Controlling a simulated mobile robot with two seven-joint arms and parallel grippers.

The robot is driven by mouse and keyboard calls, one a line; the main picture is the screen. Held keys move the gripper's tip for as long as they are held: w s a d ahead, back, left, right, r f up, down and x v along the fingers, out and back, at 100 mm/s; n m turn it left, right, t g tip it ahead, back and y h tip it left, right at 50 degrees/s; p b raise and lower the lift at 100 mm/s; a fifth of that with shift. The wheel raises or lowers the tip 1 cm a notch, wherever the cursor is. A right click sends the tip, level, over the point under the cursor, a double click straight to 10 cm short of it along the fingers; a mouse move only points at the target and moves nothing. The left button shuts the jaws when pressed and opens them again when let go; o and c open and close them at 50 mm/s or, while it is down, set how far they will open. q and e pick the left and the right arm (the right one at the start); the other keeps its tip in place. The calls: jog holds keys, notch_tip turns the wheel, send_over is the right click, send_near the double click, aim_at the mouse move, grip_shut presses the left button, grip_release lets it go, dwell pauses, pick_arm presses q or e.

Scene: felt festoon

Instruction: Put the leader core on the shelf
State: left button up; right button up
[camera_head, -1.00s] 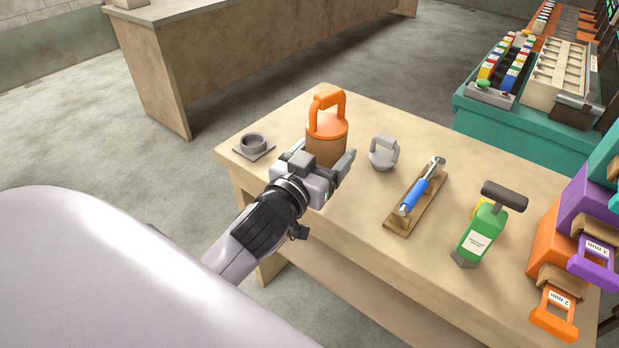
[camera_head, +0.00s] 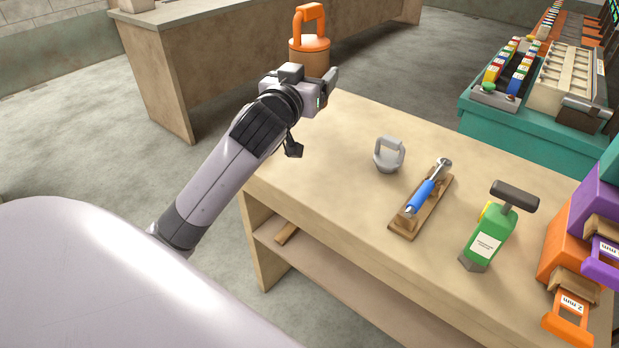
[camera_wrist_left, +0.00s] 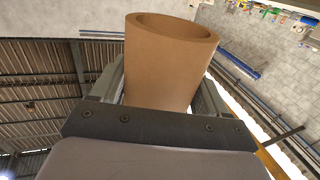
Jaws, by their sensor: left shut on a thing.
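The leader core appears to be the brown cardboard tube (camera_head: 308,62) with an orange handled cap (camera_head: 310,25) on top. My left gripper (camera_head: 312,76) is shut on the tube and holds it upright, up off the workbench near its far left corner. In the left wrist view the tube (camera_wrist_left: 165,75) sits between the two fingers, with a hollow end showing. A lower shelf board (camera_head: 350,290) runs under the bench; I cannot tell if it is the task's shelf. My right gripper is not in view.
On the workbench (camera_head: 345,170) stand a grey handled plug (camera_head: 388,155), a blue-handled tool on a wooden board (camera_head: 420,200), a green dispenser (camera_head: 487,235) and orange and purple pieces (camera_head: 565,240). A long counter (camera_head: 240,45) stands behind. A teal cart (camera_head: 540,135) is at right.

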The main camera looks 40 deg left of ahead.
pick_arm(q)
notch_tip(320, 180, down, 19)
jog(key=b, duration=0.4)
jog(key=shift+r, duration=0.15)
jog(key=shift+f+b, duration=0.3)
jog(key=shift+f, duration=0.1)
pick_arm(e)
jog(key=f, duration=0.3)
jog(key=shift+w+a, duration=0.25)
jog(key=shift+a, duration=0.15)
pick_arm(q)
jog(key=shift+f, duration=0.1)
jog(key=shift+f, duration=0.2)
jog(key=o, duration=1.4)
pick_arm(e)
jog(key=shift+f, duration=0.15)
